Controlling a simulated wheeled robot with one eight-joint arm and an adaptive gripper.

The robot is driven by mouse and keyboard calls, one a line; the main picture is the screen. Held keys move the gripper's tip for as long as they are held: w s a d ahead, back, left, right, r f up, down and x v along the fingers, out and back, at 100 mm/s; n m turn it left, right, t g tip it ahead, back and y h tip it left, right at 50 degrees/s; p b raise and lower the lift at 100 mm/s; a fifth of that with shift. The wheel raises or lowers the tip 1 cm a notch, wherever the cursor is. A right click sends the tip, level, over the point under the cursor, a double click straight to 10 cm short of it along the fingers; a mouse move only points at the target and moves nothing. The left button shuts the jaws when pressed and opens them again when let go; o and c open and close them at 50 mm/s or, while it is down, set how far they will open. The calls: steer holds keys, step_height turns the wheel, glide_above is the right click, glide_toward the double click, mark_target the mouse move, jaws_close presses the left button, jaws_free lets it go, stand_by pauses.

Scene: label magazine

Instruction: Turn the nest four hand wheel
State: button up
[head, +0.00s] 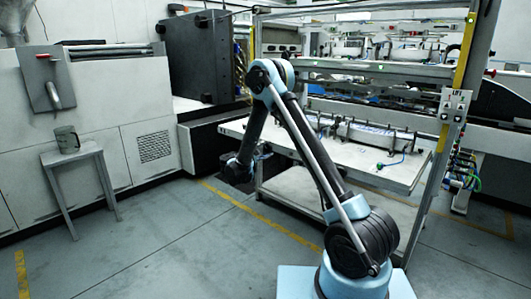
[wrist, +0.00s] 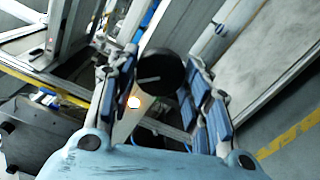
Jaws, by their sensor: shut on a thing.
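A round black hand wheel (wrist: 160,76) with a pale line on its face sits between the fingertips of my gripper (wrist: 163,62) in the wrist view. The blue-padded fingers close on its two sides. I cannot read a number on it. In the head view my gripper (head: 238,170) is low at the left end of the white table (head: 395,174), beside the dark machine. There the wheel is hidden or too dark to make out.
A post with a yellow stripe (head: 463,70) rises at the table's right. Yellow lines mark the floor, and the floor in front is clear.

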steer(key=shift+d+f+m, duration=0.1)
steer(key=shift+m, duration=1.5)
steer(key=o, duration=1.1)
steer(key=shift+c, duration=0.2)
steer(key=v, duration=1.2)
steer(key=shift+w, duration=0.1)
